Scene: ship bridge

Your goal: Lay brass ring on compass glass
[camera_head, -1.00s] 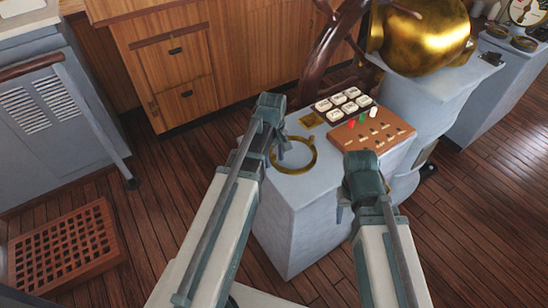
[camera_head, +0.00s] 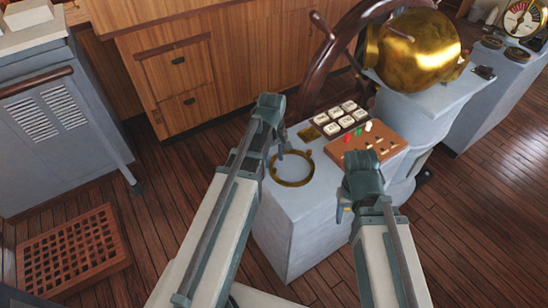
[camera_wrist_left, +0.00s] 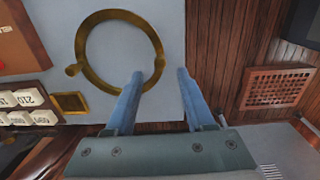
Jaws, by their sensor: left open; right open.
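The brass ring (camera_head: 290,184) lies flat on the grey cabinet top (camera_head: 327,184). It also shows in the left wrist view (camera_wrist_left: 82,45), with small knobs on its rim. My left gripper (camera_head: 290,152) is open at the ring's far left edge. In that wrist view its fingertips (camera_wrist_left: 160,74) appear on either side of the rim's lower right part; contact cannot be told. My right gripper (camera_head: 345,204) is open and empty beside the cabinet's right front. A large brass dome (camera_head: 415,50) stands on a grey pedestal at the back right. I cannot make out the compass glass.
A brown board with coloured pegs (camera_head: 375,142), white labelled blocks (camera_head: 340,118) and a small brass plate (camera_head: 308,134) sit near the ring. A wooden wheel (camera_head: 325,60) rises behind. A floor grating (camera_head: 72,250) lies at lower left. Wooden floor is open at right.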

